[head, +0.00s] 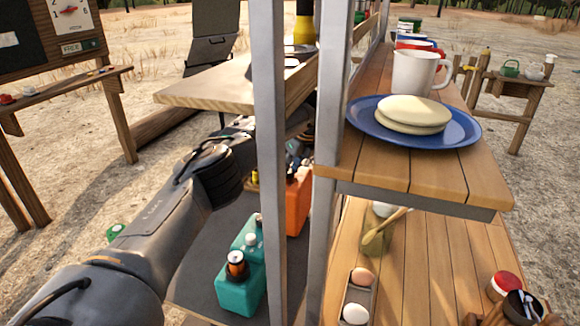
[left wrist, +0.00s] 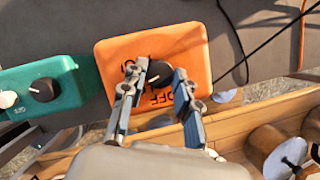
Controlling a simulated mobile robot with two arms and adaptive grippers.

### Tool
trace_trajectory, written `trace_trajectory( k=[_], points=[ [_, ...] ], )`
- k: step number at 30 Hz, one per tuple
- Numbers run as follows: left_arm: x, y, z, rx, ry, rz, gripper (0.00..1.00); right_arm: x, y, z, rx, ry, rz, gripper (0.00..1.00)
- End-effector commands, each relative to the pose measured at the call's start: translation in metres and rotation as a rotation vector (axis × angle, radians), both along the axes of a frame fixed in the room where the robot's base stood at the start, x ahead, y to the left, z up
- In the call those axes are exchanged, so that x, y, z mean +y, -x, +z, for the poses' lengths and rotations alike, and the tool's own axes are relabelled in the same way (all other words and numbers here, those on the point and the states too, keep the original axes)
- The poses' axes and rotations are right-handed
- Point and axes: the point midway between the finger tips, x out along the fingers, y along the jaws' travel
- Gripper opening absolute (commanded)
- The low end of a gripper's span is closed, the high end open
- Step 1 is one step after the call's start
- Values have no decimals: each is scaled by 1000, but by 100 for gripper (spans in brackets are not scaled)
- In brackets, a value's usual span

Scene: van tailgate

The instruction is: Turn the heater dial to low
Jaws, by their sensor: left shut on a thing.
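The heater is likely the orange box (left wrist: 195,40); it also shows in the head view (head: 298,205), partly behind a metal post. A black dial (left wrist: 158,74) with a white pointer line sits on its top face. Black lettering beside the dial includes "OFF"; the rest is partly hidden by the fingers. My left gripper (left wrist: 161,70) is shut on the dial, with one finger on each side of it. In the head view, my left arm reaches in from the left behind the post, and its fingers are hard to make out. My right gripper is not in view.
A teal box (left wrist: 68,75) with a dark knob stands beside the orange box. Grey metal posts (head: 270,150) stand close to my arm. A wooden shelf (head: 440,180) at right holds a blue plate (head: 455,130) and a white mug (head: 415,75).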

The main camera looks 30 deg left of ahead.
Motion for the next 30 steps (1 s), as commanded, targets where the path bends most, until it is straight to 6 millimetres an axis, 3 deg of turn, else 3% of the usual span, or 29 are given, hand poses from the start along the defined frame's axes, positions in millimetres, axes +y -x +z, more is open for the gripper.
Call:
trace_trajectory(
  k=[9, 25, 26, 28, 30],
  points=[
    [-1, -1, 1, -1, 0, 113, 0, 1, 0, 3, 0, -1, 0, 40],
    [0, -1, 0, -1, 0, 131, 0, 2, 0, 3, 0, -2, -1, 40],
    [0, -1, 0, -1, 0, 131, 37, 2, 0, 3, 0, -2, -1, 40],
    [0, -1, 0, -1, 0, 131, 51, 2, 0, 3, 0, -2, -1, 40],
    [0, -1, 0, -1, 0, 131, 53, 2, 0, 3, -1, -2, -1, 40]
  ],
)
